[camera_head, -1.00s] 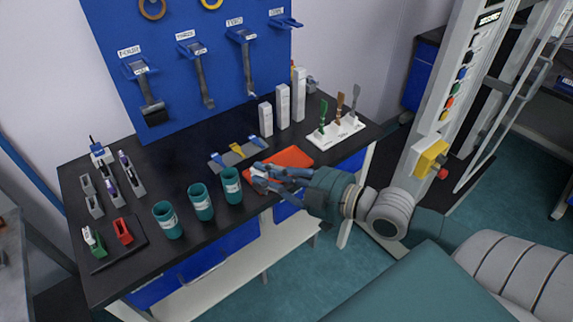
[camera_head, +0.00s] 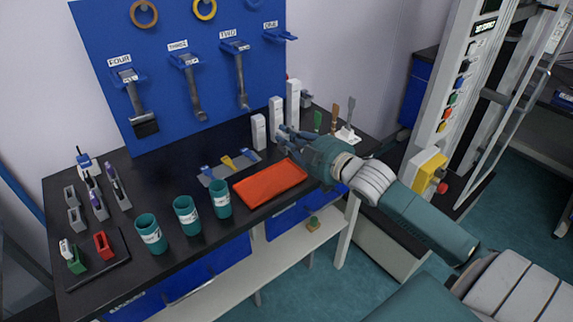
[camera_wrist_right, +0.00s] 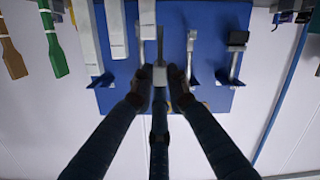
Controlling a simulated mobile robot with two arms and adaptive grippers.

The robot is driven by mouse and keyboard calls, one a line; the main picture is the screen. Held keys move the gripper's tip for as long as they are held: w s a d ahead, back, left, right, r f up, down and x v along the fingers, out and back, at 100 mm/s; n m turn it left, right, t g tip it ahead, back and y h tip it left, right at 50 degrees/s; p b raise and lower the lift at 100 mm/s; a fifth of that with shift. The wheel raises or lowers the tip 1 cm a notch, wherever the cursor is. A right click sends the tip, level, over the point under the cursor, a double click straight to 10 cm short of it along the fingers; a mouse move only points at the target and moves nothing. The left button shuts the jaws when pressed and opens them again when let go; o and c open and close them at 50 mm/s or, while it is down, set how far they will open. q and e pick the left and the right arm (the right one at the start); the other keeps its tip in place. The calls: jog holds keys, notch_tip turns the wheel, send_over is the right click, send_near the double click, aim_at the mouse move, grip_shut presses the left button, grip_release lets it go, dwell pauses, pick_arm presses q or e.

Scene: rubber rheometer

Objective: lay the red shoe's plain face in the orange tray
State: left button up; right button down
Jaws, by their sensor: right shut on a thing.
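The red shoe (camera_head: 103,245) stands on a black mat at the front left of the bench in the head view. No separate face can be made out on it. The orange tray (camera_head: 270,185) lies flat near the bench's front edge and looks empty. My right gripper (camera_head: 284,137) is above and behind the tray, near the white blocks. In the right wrist view its fingers close on a small pale block (camera_wrist_right: 160,76); I cannot tell whether it is the plain face. Its contact with the fingertips is partly hidden. My left gripper is not in view.
A green shoe (camera_head: 77,262) with a pale piece shares the mat. Teal cups (camera_head: 187,216) stand left of the tray. A grey rack (camera_head: 228,170) lies behind it. White blocks (camera_head: 258,132) stand at the back, before the blue tool board (camera_head: 160,70).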

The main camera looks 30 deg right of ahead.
notch_tip(320, 180, down, 9)
jog(key=shift+f, duration=0.1)
dwell(0.3)
jog(key=c, duration=1.7)
grip_release()
jog(key=shift+s+d+r+b, duration=0.15)
jog(key=shift+s+r, duration=0.15)
jog(key=shift+s, duration=1.7)
jog(key=shift+s+d+r+b, duration=0.15)
jog(key=shift+s+r, duration=0.2)
jog(key=shift+s, duration=1.6)
jog(key=shift+s+d+r+b, duration=0.15)
jog(key=shift+s+r, duration=0.15)
jog(key=shift+s, duration=1.7)
